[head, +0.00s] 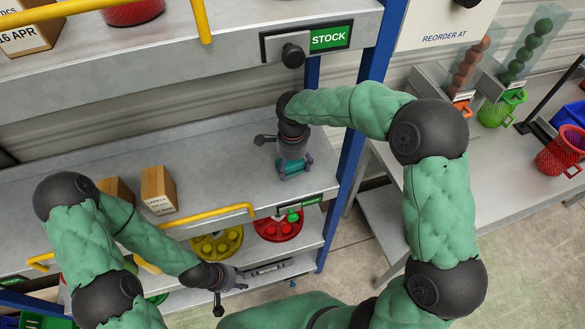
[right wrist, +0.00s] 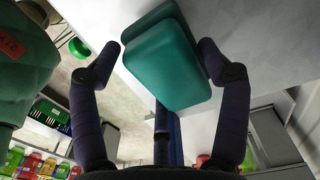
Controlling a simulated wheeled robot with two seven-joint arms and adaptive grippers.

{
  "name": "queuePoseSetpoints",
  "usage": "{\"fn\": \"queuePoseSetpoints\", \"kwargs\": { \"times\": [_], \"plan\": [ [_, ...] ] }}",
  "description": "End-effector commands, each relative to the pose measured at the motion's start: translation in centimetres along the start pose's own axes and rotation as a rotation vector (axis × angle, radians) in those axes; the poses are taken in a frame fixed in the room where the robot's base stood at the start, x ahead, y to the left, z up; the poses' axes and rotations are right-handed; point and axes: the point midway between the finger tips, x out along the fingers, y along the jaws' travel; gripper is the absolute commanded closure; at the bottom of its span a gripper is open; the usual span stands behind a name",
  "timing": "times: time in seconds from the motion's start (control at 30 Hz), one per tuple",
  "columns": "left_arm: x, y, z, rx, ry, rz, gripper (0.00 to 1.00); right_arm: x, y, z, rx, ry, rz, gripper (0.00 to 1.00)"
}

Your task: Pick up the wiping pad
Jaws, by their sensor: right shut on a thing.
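The wiping pad (head: 294,168) is a small teal-green block on the grey middle shelf, near its right end. In the right wrist view the pad (right wrist: 168,65) shows large, with a rounded green body and a second green part behind it. My right gripper (head: 291,156) points down over the pad and is shut on it, with one dark finger at each side. Whether the pad still touches the shelf is unclear. My left gripper (head: 262,269) is low, near the lower shelf, away from the pad; its fingers are too small to read.
Two cardboard boxes (head: 158,191) stand left on the middle shelf (head: 225,165). A yellow rail (head: 210,218) runs along its front edge. A blue upright (head: 352,150) bounds the shelf on the right. Yellow and red reels (head: 279,226) sit below. The upper shelf (head: 150,55) overhangs.

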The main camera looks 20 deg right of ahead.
Motion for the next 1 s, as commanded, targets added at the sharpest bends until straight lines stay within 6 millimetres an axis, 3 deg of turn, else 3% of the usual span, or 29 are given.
{"fn": "queuePoseSetpoints", "kwargs": {
  "times": [0.07, 0.37, 0.7, 1.0],
  "plan": [
    [0.0, 0.0, 0.0, 0.000, 0.000, 0.000, 0.60, -1.4, 0.2, 0.1, 0.000, -0.001, -0.004, 0.61],
    [0.4, -0.1, 0.0, 0.000, 0.000, 0.000, 0.60, -7.4, 5.1, 2.3, -0.003, -0.001, -0.006, 0.62],
    [0.9, -0.3, 0.0, 0.000, 0.000, 0.000, 0.60, -9.9, 11.1, 4.9, -0.002, -0.001, -0.003, 0.62],
    [0.9, -0.3, 0.0, 0.000, 0.000, 0.000, 0.60, -10.8, 12.8, 5.6, 0.000, 0.000, -0.001, 0.62]
  ]
}}
